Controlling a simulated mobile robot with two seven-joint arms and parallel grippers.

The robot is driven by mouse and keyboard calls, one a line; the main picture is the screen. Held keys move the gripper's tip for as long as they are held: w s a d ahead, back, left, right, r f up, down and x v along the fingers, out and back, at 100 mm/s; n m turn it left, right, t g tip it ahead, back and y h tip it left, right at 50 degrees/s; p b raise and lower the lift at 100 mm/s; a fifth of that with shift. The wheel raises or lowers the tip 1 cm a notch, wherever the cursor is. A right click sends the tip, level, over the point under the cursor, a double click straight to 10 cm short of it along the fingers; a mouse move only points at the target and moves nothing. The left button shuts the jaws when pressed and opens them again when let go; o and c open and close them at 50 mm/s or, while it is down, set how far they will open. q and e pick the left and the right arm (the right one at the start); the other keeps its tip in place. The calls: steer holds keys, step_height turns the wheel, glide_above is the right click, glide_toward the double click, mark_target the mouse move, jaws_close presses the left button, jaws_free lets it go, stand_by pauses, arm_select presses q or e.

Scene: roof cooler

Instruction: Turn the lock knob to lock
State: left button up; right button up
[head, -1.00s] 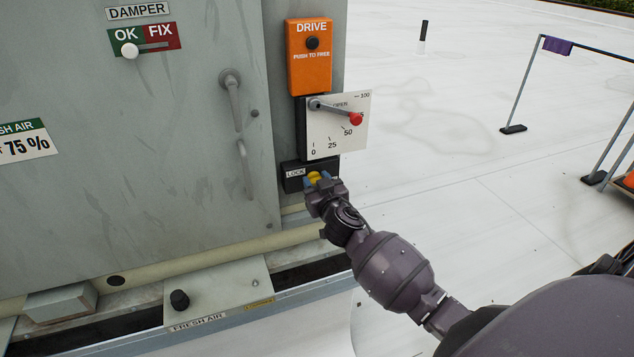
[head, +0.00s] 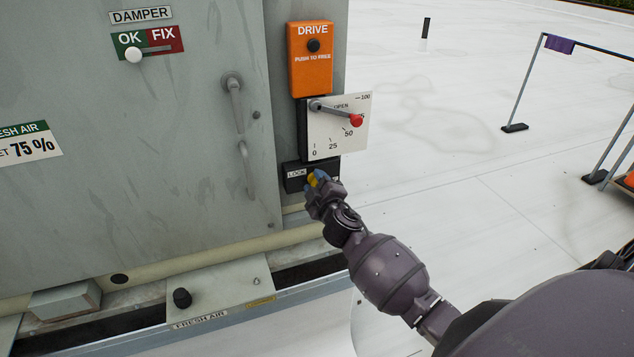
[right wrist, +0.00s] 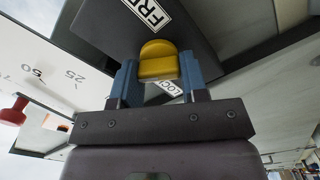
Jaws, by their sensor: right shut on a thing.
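The yellow lock knob (right wrist: 158,62) sits on a dark box (head: 293,177) labelled LOCK, low on the cooler's right side. My right gripper (head: 317,182) is at the knob, and its blue fingers are shut on the knob from both sides, as the right wrist view shows (right wrist: 160,80). In the head view the gripper hides much of the knob (head: 312,179) and the right part of the box. In the wrist view a FREE label (right wrist: 147,12) and part of a LOCK label (right wrist: 171,88) show on the dark box. My left gripper is out of view.
Above the lock box is a white dial plate (head: 335,140) with a red-tipped lever (head: 340,113). An orange DRIVE box (head: 311,75) is above that. A door handle (head: 234,100) is on the left. The white roof (head: 450,220) is open to the right.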

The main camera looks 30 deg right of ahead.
steer(key=n, duration=0.5)
steer(key=shift+a+n+p, duration=0.1)
steer(key=shift+n+p, duration=0.25)
steer(key=shift+n, duration=0.05)
stand_by(0.4)
steer(key=o, duration=0.9)
steer(key=shift+f, duration=0.1)
steer(key=shift+s, duration=0.1)
steer(key=v, duration=1)
steer(key=shift+s, duration=0.3)
